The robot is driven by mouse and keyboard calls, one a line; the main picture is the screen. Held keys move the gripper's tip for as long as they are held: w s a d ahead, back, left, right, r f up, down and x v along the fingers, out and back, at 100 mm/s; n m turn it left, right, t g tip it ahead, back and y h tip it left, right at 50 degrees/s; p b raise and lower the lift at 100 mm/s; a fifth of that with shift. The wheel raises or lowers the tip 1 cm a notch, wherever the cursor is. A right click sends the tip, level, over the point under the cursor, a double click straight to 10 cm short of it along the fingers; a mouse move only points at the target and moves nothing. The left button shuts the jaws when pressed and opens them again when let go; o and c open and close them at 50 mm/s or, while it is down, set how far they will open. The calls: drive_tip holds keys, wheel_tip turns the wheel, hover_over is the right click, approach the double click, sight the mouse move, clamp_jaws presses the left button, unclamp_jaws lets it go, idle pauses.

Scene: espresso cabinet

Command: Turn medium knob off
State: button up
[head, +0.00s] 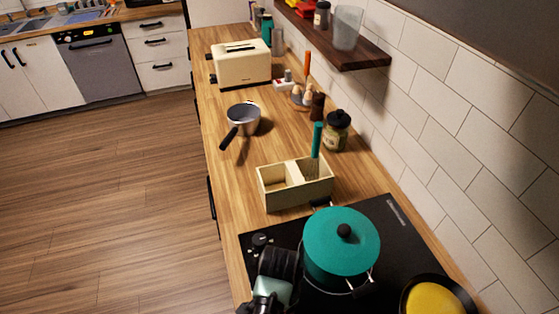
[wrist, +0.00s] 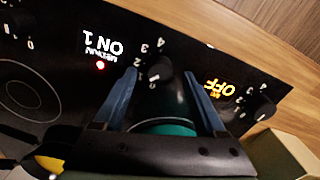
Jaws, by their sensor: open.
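The medium knob (wrist: 158,72) is a small black dial with white numbers. The upside-down display (wrist: 103,48) beside it reads "ON 1" over what looks like "MEDIUM", with a red light below. My gripper (wrist: 163,88) is open and empty, its two blue fingers on either side of this knob in the picture. I cannot tell whether they touch it. In the head view my gripper (head: 278,262) is over the front of the black hob (head: 395,232), left of the teal pot (head: 342,238), and hides the medium knob.
Another knob (wrist: 262,107) with an "OFF" display (wrist: 219,88) lies to the right in the wrist view; a third (wrist: 17,22) is at the left. A pan (head: 408,301) holds yellow food. A wooden box (head: 296,192) and a saucepan (head: 243,119) stand beyond the hob.

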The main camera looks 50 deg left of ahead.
drive_tip(key=shift+f, duration=0.75)
clamp_jaws()
